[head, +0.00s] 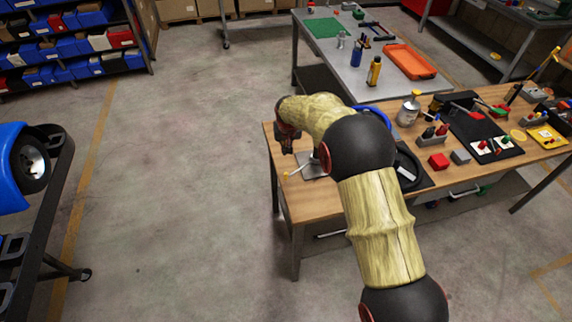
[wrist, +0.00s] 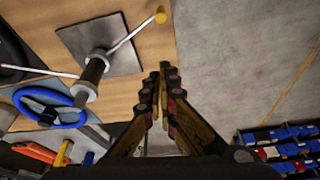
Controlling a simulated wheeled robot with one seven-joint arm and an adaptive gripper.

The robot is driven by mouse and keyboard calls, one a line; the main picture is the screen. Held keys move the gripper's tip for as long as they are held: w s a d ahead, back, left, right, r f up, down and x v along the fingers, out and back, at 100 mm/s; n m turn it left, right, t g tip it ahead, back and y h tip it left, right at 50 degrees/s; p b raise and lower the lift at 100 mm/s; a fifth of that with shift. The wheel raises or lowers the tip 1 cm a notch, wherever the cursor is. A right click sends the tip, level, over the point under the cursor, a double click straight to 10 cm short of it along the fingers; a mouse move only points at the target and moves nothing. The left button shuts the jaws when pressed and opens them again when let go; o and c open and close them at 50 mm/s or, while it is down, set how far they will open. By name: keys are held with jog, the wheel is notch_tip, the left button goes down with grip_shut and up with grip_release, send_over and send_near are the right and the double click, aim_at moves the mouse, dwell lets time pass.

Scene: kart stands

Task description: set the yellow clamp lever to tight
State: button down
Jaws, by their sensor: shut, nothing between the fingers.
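The clamp lever is a thin pale rod with a yellow knob (wrist: 160,17), joined to a dark and metal post (wrist: 91,76) on a grey square plate (wrist: 130,57). In the head view the yellow knob (head: 286,174) is near the table's left end, and the plate (head: 311,170) is partly hidden by my arm. My gripper (wrist: 163,72) is shut and empty. In the wrist view its fingertips are apart from the lever, below the knob and over the table's edge. In the head view my gripper (head: 287,143) is at the table's left end, behind the knob.
A grey bench (head: 345,72) stands behind. Open floor (head: 190,160) lies to the left.

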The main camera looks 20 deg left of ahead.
jog(key=shift+f, duration=0.15)
jog(key=x, duration=0.9)
jog(key=shift+f, duration=0.25)
jog(key=shift+s+f, duration=0.1)
jog(key=shift+s+d+p, duration=0.2)
jog(key=shift+s+d, duration=0.05)
jog(key=shift+s, duration=0.35)
jog(key=shift+s+d+p, duration=0.15)
jog(key=shift+s+d, duration=0.15)
jog(key=shift+s, duration=0.35)
jog(key=shift+s+d, duration=0.2)
jog(key=shift+s, duration=0.25)
